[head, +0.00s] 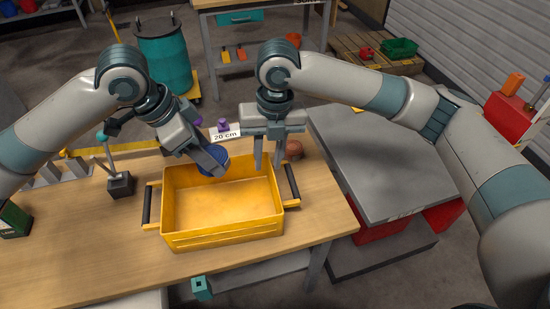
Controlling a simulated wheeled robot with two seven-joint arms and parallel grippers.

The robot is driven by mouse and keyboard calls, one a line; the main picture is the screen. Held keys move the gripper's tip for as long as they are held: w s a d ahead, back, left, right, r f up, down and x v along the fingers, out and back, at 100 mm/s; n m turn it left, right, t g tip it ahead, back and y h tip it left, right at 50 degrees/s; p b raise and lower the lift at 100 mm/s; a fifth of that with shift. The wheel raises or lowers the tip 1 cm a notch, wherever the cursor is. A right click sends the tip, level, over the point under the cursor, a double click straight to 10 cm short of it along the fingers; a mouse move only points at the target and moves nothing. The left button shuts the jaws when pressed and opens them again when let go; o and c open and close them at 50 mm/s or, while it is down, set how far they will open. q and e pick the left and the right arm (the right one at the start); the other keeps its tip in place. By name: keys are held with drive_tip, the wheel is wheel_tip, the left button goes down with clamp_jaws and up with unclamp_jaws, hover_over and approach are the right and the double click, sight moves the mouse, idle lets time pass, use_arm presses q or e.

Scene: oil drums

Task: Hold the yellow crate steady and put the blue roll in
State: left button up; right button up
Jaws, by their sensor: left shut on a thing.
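The yellow crate (225,240) stands on the wooden table with its black side handles at left and right. It looks empty inside. My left gripper (212,164) is shut on the blue roll (208,168) and holds it tilted over the far part of the crate. The gripper's fingers hide part of the roll. My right gripper (267,163) points down at the crate's far right corner. Its two fingers are apart with a gap between them. I cannot tell whether they touch the crate's rim.
A "20 cm" sign (226,135) and a purple object (223,124) are behind the crate. A reddish-brown round object (294,149) is right of my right gripper. A dark stand (121,186) is at left. The table front is clear. A grey-topped bench (375,180) adjoins at right.

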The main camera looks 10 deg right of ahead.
sight(275, 190)
drive_tip(key=shift+s+d+f+n+h, duration=0.15)
drive_tip(key=shift+s+d+h, duration=0.1)
drive_tip(key=shift+d, duration=0.15)
drive_tip(key=shift+s+d+r+n+h, duration=0.1)
drive_tip(key=shift+d+n+h, duration=0.05)
drive_tip(key=shift+d+h, duration=0.15)
drive_tip(key=shift+f, duration=0.2)
wheel_tip(275, 190, down, 12)
drive_tip(key=shift+r, duration=0.15)
idle(0.4)
clamp_jaws()
idle(1.3)
